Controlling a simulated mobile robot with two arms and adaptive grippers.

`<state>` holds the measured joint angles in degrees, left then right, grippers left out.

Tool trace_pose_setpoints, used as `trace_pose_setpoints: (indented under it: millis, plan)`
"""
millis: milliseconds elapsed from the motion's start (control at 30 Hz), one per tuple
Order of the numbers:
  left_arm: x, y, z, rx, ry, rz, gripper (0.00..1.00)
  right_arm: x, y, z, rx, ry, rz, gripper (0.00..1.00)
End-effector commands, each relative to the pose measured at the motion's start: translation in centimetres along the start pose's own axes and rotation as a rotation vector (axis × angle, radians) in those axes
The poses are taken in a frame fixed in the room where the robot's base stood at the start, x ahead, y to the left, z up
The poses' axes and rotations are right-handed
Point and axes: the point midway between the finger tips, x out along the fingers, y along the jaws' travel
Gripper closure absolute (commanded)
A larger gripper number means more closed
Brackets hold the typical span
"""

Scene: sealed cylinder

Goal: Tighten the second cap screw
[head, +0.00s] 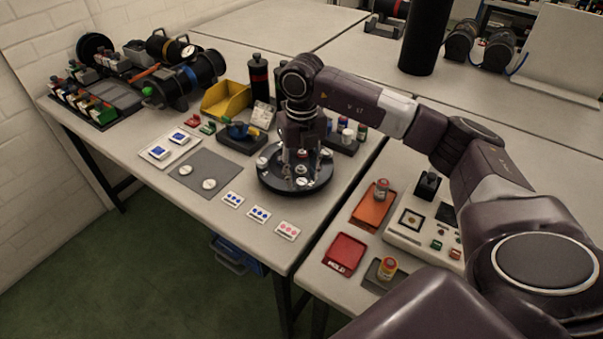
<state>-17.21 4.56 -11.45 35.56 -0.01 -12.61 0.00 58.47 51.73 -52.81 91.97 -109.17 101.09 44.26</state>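A round black fixture (266,182) stands near the front right corner of the left table. Several small pale round cap-screw heads, one at its front (302,182) and one at its left (262,162), show on it. I cannot tell which is the second. My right gripper (301,164) points straight down over the middle of the fixture, its fingers low among the screws. The fingers are small and dark, and hide part of the fixture. Whether they touch or hold a screw cannot be made out. My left gripper is out of view.
A grey mat (207,165) with two pale discs lies left of the fixture. Small cards with blue and red dots (288,230) lie in front. A yellow bin (226,99) and a dark bottle (259,78) stand behind. Red and orange trays (343,254) are on the right table.

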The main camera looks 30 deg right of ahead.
Motion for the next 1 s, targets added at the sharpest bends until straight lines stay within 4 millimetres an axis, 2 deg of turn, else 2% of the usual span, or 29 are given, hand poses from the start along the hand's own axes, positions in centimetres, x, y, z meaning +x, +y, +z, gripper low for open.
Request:
trace_pose_setpoints:
  millis: [200, 333, 700, 900, 1000]
  plan:
    - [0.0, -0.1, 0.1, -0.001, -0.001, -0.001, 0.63, 0.1, 0.1, -0.1, -0.002, 0.005, -0.001, 0.63]
    - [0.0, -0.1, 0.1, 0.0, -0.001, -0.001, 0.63, -1.0, 0.1, -0.1, -0.002, 0.002, 0.001, 0.63]
    - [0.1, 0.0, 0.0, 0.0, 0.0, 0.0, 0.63, -8.6, 0.1, 0.1, -0.001, -0.001, 0.001, 0.63]
    - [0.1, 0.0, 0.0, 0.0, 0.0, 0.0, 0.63, -11.2, 0.0, 0.0, -0.001, 0.001, 0.0, 0.63]
    - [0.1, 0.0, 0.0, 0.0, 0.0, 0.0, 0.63, -11.7, 0.0, 0.0, -0.001, 0.002, 0.0, 0.63]
